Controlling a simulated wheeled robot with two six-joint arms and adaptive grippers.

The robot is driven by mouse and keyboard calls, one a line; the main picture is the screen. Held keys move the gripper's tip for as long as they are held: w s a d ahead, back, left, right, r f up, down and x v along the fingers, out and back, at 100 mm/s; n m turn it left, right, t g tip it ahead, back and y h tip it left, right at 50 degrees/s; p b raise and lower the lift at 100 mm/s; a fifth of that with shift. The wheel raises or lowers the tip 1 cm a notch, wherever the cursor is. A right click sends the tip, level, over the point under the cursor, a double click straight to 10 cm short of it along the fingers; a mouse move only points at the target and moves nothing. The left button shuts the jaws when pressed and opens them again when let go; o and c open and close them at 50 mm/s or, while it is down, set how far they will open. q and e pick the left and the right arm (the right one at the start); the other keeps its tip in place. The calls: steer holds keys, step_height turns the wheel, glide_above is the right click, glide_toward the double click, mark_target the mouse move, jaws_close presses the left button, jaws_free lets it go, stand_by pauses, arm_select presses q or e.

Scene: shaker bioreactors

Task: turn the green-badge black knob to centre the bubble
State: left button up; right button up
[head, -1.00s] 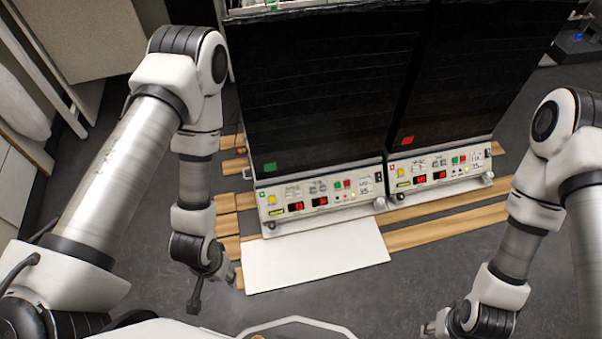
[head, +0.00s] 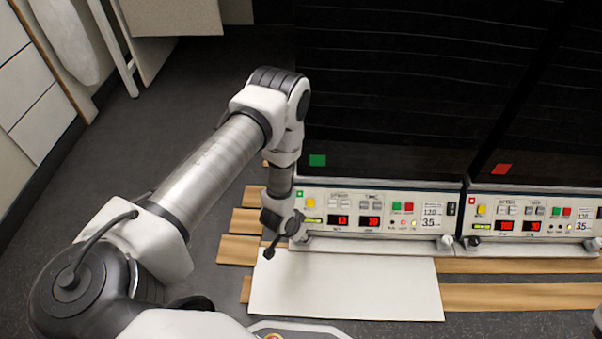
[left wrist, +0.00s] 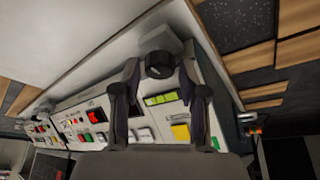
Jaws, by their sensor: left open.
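The black knob (left wrist: 158,64) is at the front corner of the green-badge bioreactor's control panel (head: 375,212). My left gripper (left wrist: 158,74) is open, with one finger on each side of the knob in the left wrist view. Gaps show on both sides; I cannot tell the depth. In the head view my left gripper (head: 268,252) is at the panel's left end and hides the knob. The yellow-green level vial (left wrist: 160,99) is next to the knob; its bubble is too small to read. The green badge (head: 317,160) is on the dark front. My right gripper is not in view.
A second bioreactor with a red badge (head: 502,169) stands close on the right, with its own black knob (head: 474,242). A white board (head: 345,285) lies in front on wooden slats (head: 490,297).

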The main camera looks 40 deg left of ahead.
arm_select(q)
steer(key=shift+w+f, duration=0.2)
steer(key=shift+f, duration=0.3)
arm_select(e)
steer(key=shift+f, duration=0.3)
arm_select(q)
steer(key=shift+r, duration=0.1)
steer(key=shift+c, duration=0.4)
jaws_close()
